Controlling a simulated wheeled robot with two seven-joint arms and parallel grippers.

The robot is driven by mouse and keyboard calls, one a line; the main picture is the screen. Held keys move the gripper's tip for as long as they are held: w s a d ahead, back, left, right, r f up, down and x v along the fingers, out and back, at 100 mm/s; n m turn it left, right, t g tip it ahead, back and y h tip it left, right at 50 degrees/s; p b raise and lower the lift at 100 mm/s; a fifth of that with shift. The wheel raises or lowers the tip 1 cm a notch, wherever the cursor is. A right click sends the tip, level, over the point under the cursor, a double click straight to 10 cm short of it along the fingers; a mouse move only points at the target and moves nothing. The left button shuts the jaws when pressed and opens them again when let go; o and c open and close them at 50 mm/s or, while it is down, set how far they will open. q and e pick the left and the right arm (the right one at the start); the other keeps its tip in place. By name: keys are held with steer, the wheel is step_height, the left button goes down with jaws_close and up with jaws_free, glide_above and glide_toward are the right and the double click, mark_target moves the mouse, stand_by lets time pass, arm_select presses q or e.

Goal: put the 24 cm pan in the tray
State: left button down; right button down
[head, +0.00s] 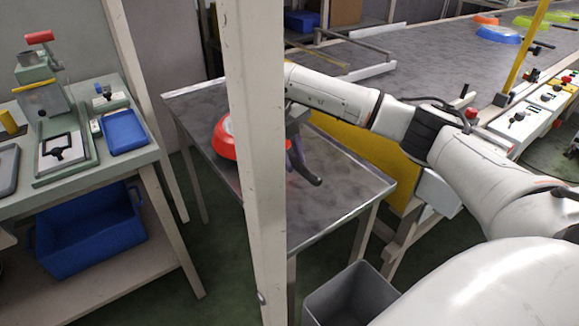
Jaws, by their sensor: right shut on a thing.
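A red pan (223,140) is at the metal table, partly hidden by a pale upright post. A dark handle (303,167) shows on the other side of the post. My right gripper (294,130) is at the pan, shut on it, with its fingers largely hidden by the post. Whether the pan touches the table top is hard to tell, and its size cannot be read. A small blue tray (125,132) lies on the green bench at the left, apart from the pan. My left gripper is not in view.
The pale post (257,200) stands in front of the metal table (335,195). A press (50,110) stands on the left bench, with a blue bin (90,235) below. A grey bin (350,295) is on the floor. Several coloured pans lie on the conveyor (430,55).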

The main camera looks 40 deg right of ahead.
steer(key=shift+f, duration=1.7)
steer(key=c, duration=1.6)
jaws_free()
steer(key=shift+f, duration=0.15)
steer(key=shift+o, duration=0.2)
steer(key=p+v, duration=0.1)
steer(key=v, duration=1.1)
